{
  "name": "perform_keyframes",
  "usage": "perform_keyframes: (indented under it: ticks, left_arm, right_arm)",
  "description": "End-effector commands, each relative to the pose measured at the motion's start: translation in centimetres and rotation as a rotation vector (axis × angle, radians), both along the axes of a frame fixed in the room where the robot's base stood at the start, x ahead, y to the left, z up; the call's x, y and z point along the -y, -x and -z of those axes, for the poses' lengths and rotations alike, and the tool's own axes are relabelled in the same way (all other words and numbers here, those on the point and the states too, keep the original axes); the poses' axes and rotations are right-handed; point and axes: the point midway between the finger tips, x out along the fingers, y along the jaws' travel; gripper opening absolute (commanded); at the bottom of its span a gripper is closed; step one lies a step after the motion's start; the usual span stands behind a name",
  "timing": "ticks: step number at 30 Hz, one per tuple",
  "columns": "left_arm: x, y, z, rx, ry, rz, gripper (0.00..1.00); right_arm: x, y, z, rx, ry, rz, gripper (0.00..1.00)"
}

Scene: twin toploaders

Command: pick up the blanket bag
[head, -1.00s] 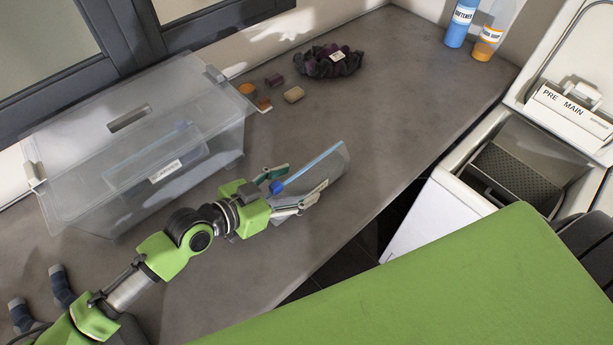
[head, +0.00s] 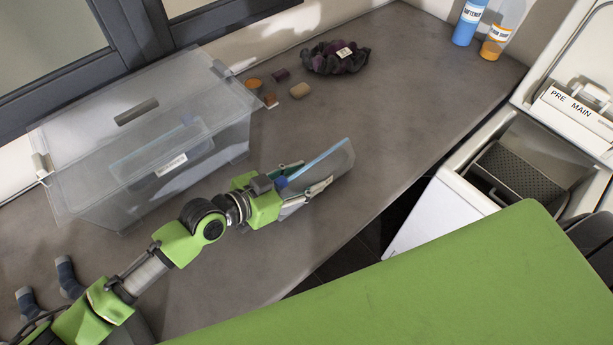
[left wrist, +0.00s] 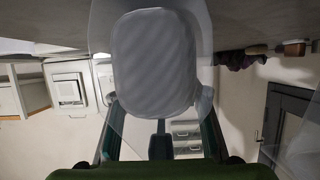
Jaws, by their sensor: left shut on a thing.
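The blanket bag (head: 338,168) is a clear, flat bag with a blue strip along its upper edge. It stands tilted over the grey counter in the head view. My left gripper (head: 316,172) is shut on its near end, one finger on each side. A blue piece (head: 281,183) sits at the gripped end. In the left wrist view the bag (left wrist: 155,65) fills the upper middle, with a pale ribbed content inside, and a dark tab (left wrist: 160,141) lies between the fingers. I cannot tell whether the bag's lower edge touches the counter. My right gripper is not in view.
A clear lidded box (head: 90,150) stands left of the bag against the window wall. Soap pieces (head: 300,90) and a dark scrunchie (head: 335,60) lie behind. Bottles (head: 468,22) stand at the back right. An open washer (head: 450,215) is beyond the counter edge. Socks (head: 68,277) lie front left.

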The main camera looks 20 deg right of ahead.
Motion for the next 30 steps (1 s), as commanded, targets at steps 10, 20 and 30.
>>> perform_keyframes:
  ticks: [10,20,30]
  left_arm:
    - [-0.2,0.6,-3.9,0.005,0.006,0.002,0.08]
    - [-2.1,4.4,-8.9,0.007,0.007,0.002,0.08]
    - [-4.7,9.8,-11.6,0.005,0.006,0.002,0.08]
  right_arm:
    - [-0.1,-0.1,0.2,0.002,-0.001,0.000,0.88]
    - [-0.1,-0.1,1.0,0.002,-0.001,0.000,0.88]
    - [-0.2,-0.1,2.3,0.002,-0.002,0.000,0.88]
